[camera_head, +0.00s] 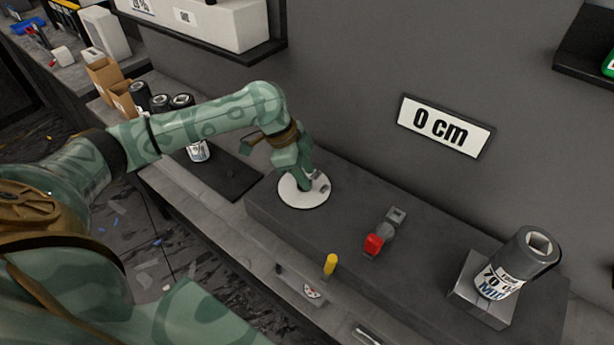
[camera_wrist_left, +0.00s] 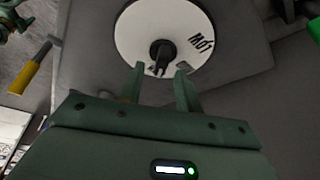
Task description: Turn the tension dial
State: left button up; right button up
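The tension dial (camera_head: 303,190) is a white round plate on the dark bench ledge. In the left wrist view, the white dial plate (camera_wrist_left: 203,20) has dark lettering, upside down, and a black knob (camera_wrist_left: 162,54) at its middle. My left gripper (camera_head: 310,183) points down over the dial and partly hides it. My right gripper is not clearly seen.
On the ledge are a red-tipped lever (camera_head: 375,243), a yellow handle (camera_head: 330,264) at the front edge and a film roll (camera_head: 519,259) on a stand. A "0 cm" sign (camera_head: 446,125) hangs on the wall. A dark mat (camera_head: 230,175) lies left of the dial.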

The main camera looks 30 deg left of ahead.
pick_arm(q)
jog(key=shift+d+f, duration=0.15)
jog(key=shift+f, duration=0.25)
pick_arm(e)
jog(key=shift+d+f, duration=0.1)
jog(key=shift+f, duration=0.05)
pick_arm(q)
grip_shut()
jog(key=shift+r, duration=0.1)
